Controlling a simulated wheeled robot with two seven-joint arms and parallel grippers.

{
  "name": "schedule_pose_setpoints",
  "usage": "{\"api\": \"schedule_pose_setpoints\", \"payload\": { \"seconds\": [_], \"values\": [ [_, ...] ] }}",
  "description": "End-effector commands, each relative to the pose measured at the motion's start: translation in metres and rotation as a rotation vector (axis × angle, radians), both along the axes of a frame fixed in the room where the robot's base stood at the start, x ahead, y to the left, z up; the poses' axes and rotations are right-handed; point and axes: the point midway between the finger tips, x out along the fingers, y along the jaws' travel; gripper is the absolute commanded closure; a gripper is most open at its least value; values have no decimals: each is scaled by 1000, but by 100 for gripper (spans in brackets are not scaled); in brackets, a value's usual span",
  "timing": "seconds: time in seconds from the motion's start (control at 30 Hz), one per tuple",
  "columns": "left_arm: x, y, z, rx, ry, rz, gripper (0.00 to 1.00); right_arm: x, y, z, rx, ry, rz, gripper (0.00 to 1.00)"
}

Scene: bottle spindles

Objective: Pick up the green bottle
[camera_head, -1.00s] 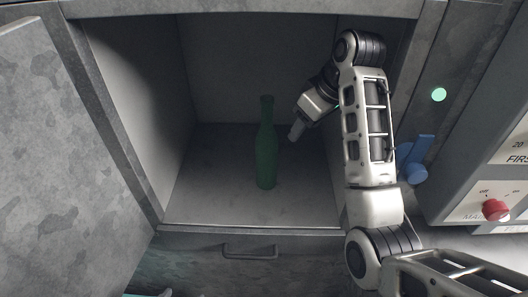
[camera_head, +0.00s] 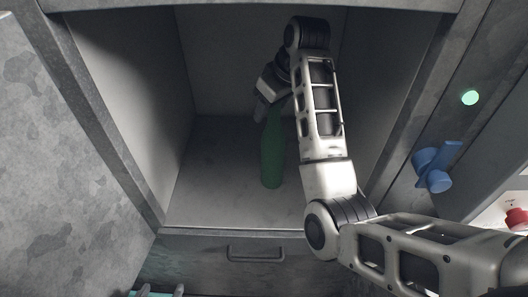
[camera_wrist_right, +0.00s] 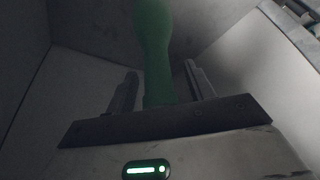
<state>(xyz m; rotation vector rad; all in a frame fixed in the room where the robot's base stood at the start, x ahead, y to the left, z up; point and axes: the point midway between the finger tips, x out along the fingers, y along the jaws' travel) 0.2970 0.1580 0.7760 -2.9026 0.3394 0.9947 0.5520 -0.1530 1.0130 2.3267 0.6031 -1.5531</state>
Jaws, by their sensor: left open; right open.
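The green bottle (camera_head: 272,158) stands upright on the floor of an open grey compartment (camera_head: 215,200). My right gripper (camera_head: 263,108) is inside the compartment at the bottle's upper end, and it partly hides the neck. In the right wrist view, the bottle (camera_wrist_right: 155,50) lies between the two spread fingers of the right gripper (camera_wrist_right: 160,78), with a gap on each side. The right gripper is open. Small grey fingertips of my left gripper (camera_head: 175,291) show at the bottom edge of the head view, outside the compartment; most of it is out of frame.
An open door (camera_head: 60,170) stands at the left. The compartment's right wall is close to my right arm. A drawer handle (camera_head: 256,254) is below the opening. A blue knob (camera_head: 433,168), a green light (camera_head: 470,97) and a red button (camera_head: 517,217) are at the right.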

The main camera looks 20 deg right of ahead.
Motion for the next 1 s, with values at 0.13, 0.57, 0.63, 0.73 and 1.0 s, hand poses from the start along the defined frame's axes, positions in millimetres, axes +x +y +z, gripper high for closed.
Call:
{"api": "schedule_pose_setpoints", "payload": {
  "seconds": [0.13, 0.57, 0.63, 0.73, 1.0],
  "values": [
    [-2, 0, -1, 0, 5, 0, 41, 0, -1, -3, 0, 1, -3, 47],
    [-3, -3, -1, -4, 6, -5, 41, 0, -1, -1, 0, -3, -2, 100],
    [-3, -3, -1, -4, 7, -5, 41, 0, -1, -1, 0, -3, -2, 100],
    [-3, -3, -1, -4, 7, -5, 41, 0, -1, -1, 0, -3, -2, 100],
    [-3, -3, -1, -3, 8, -6, 41, 2, 2, 9, 0, -6, 3, 100]
  ]
}}
